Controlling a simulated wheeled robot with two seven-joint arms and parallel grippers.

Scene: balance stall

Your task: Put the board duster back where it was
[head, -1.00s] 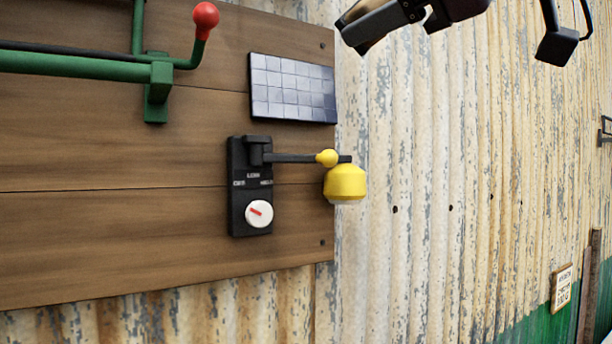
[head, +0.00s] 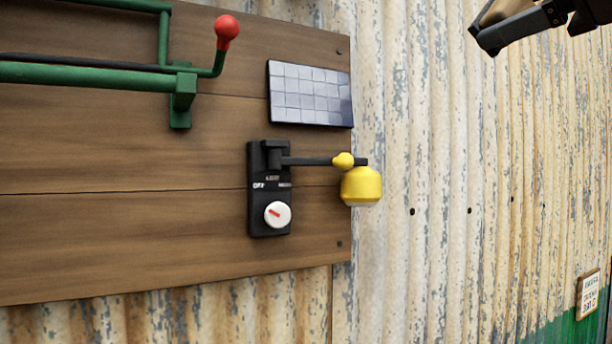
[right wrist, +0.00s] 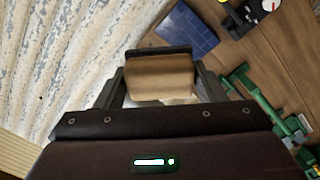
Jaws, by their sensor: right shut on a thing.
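My right gripper (right wrist: 160,95) is shut on the board duster (right wrist: 160,76), a tan, wood-coloured block with a dark strip along its far edge, in the right wrist view. In the head view, part of the right gripper (head: 490,38) shows at the top right, with a bit of the tan duster (head: 497,10) beside it. The gripper is in front of the corrugated wall, right of the wooden board. My left gripper is not in view. The place where the duster was cannot be told from these frames.
A wooden board (head: 110,235) on the corrugated wall (head: 430,270) carries a tiled blue panel (head: 310,94), a black dial switch (head: 268,189) with a yellow lamp (head: 361,186), and green rails with a red knob (head: 227,28). A small sign (head: 588,294) hangs low at right.

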